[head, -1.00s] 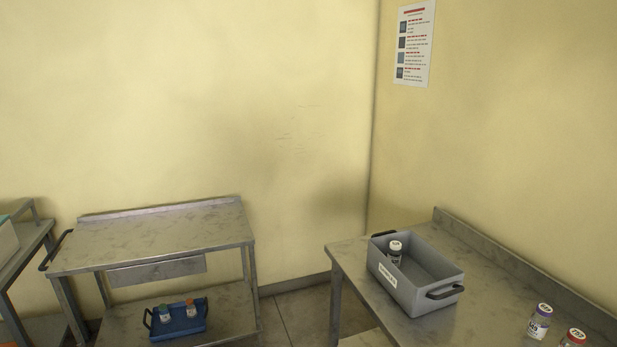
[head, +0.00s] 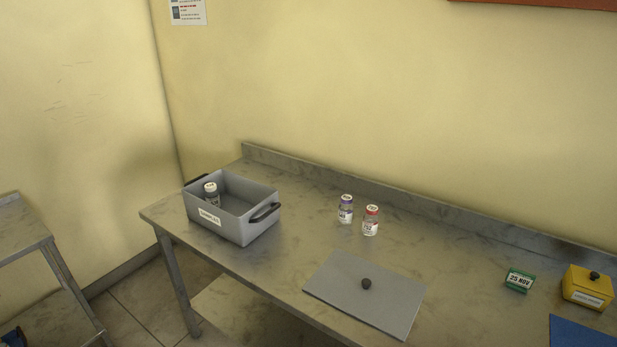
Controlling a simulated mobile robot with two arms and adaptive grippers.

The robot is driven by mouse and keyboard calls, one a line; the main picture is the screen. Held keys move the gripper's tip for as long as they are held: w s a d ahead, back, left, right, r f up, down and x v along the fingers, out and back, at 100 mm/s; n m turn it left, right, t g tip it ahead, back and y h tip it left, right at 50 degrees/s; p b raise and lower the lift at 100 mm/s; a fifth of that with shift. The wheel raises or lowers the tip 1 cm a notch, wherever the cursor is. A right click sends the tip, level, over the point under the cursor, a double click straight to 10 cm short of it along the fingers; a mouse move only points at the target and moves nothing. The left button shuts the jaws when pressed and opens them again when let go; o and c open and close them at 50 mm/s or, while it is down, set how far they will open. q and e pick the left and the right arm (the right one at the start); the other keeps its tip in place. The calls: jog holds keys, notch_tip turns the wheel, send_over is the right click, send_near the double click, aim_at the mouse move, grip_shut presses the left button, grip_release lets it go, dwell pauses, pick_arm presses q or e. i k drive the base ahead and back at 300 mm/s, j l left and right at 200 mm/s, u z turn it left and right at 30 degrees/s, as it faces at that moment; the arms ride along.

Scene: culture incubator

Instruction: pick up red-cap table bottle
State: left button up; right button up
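The red-cap bottle (head: 370,221) stands upright on the metal table (head: 285,275). It has a white label on a clear body. Neither of my grippers shows in the head view.
A grey bin (head: 238,225) with black handles and a label stands at the table's left end, with a white-cap bottle (head: 211,193) inside. A flat grey lid (head: 350,298) with a black knob lies in front of the bottles. A green date block (head: 519,281), a yellow box (head: 588,289) and a blue mat (head: 580,333) are at the right.

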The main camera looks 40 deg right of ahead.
aim_at(370, 222)
jog(key=z, duration=1.55)
jog(key=i+j, duration=0.05)
jog(key=j, duration=0.05)
